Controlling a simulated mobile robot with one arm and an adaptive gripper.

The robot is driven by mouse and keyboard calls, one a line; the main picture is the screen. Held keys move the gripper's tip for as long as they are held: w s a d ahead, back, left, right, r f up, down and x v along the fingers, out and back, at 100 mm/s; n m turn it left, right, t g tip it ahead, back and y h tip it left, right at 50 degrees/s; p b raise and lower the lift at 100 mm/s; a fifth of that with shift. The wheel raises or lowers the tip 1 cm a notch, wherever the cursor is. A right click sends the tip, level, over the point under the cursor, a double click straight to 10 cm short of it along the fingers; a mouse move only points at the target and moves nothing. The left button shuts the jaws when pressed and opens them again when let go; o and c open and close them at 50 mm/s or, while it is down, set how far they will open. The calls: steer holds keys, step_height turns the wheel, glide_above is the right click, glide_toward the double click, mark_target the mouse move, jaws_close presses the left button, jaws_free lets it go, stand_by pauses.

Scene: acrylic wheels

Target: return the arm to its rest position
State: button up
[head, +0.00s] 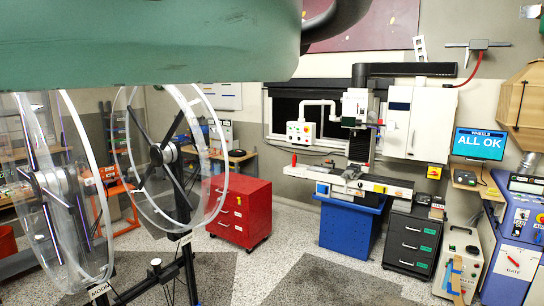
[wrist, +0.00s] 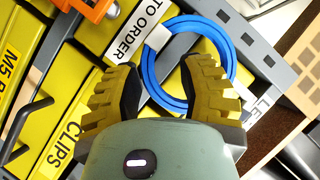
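In the wrist view my gripper (wrist: 165,85) shows its two yellow ribbed fingers with dark pads spread apart, with nothing clamped between them. A blue ring (wrist: 150,75) lies beyond the fingers, in front of yellow bins; the right finger covers part of it. I cannot tell whether that finger touches the ring. A white tag sits on the ring's upper left. In the head view a teal link of my arm (head: 150,45) crosses the top left; my gripper is not seen there.
Yellow bins labelled "CLIPS" (wrist: 65,145) and "TO ORDER" fill the wrist view, with an orange part (wrist: 88,8) at the top. The head view has clear acrylic wheels (head: 150,150) at left, a red cabinet (head: 240,210), a milling machine, a monitor reading "ALL OK" (head: 479,143) and open floor.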

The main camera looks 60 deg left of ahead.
steer(key=shift+v, duration=2.7)
steer(key=shift+s, duration=0.1)
